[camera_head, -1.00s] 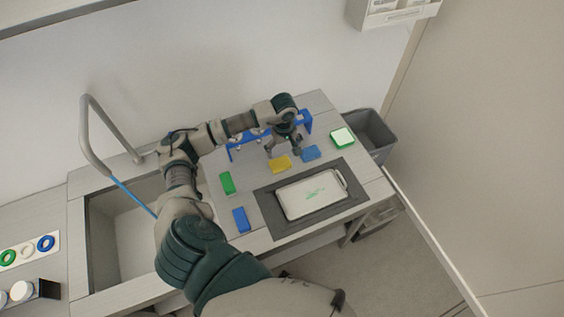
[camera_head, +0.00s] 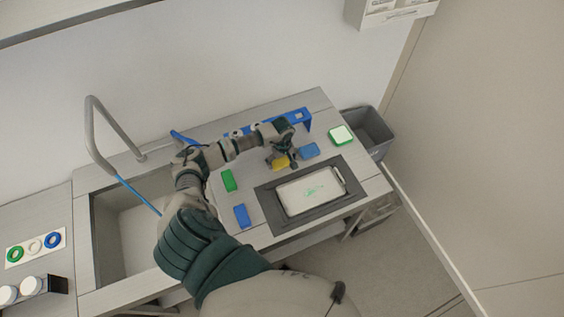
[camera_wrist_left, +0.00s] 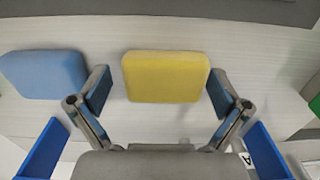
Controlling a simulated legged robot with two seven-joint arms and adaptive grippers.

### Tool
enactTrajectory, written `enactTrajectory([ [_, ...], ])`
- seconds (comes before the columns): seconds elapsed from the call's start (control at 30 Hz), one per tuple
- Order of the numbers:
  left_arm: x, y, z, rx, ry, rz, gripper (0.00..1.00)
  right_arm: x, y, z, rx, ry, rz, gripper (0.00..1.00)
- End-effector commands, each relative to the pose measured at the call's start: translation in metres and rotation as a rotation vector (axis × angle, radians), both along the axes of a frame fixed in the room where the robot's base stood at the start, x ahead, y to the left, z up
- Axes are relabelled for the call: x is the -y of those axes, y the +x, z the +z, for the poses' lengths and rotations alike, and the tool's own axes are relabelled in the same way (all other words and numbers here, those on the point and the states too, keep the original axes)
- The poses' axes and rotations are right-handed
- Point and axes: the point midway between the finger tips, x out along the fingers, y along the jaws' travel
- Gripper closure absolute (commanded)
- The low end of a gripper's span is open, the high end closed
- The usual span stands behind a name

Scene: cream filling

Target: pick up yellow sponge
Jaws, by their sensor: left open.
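The yellow sponge (camera_head: 281,163) lies on the grey counter, behind the dark mat, and is partly hidden by my gripper in the head view. In the left wrist view the yellow sponge (camera_wrist_left: 165,77) sits between the two fingers. My left gripper (camera_head: 283,160) is open around it, with one finger on each side. A gap shows at the left finger; the right finger is very close, and I cannot tell if it touches. My left gripper also shows in the wrist view (camera_wrist_left: 158,92). My right gripper is not in view.
A blue sponge (camera_head: 309,150) lies close beside the yellow one. A green block (camera_head: 228,181) and another blue block (camera_head: 241,216) lie left. A white board (camera_head: 311,192) rests on the dark mat (camera_head: 272,213). A blue rack (camera_head: 303,117) stands behind; a sink (camera_head: 127,230) is left.

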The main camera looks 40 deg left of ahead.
Motion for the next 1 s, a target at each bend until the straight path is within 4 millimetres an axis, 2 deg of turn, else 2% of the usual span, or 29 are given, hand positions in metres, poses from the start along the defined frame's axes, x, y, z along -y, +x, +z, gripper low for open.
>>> enactTrajectory([
  [0.03,-0.002,0.0,-0.001,-0.001,0.0,0.001,0.0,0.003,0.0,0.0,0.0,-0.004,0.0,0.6],
  [0.07,-0.003,0.0,-0.001,-0.001,0.0,0.002,0.05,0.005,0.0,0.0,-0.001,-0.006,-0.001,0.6],
  [0.2,-0.005,0.0,-0.002,-0.001,-0.003,0.003,0.38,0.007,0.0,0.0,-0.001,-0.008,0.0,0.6],
  [0.57,-0.003,-0.001,0.001,-0.005,0.003,0.002,0.38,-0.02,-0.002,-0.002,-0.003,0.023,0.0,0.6],
  [0.67,-0.003,0.0,0.015,-0.002,0.005,0.002,0.39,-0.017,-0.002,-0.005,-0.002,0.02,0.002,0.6],
  [1.0,-0.002,0.0,0.083,0.002,0.001,0.002,0.39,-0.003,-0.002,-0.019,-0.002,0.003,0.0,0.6],
])
